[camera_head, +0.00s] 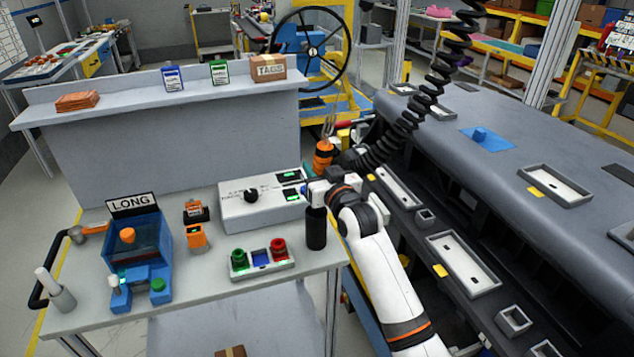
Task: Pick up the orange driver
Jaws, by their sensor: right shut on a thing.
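The orange driver (322,157) stands upright at the right end of the white workbench. Its orange part shows just above my right gripper, with a black coiled hose close to it. My right gripper (317,186) is shut on the driver, and its fingers hide the middle of it. A black cylinder (316,229) shows directly below the fingers. I cannot tell whether it is part of the driver or a holder on the bench. My left gripper is not in view.
Left of my right gripper are a white control box (262,205), a button panel (262,262), an orange device (195,235) and a blue LONG station (137,262). The grey dashboard (500,125) lies to the right. The coiled hose (405,120) hangs above it.

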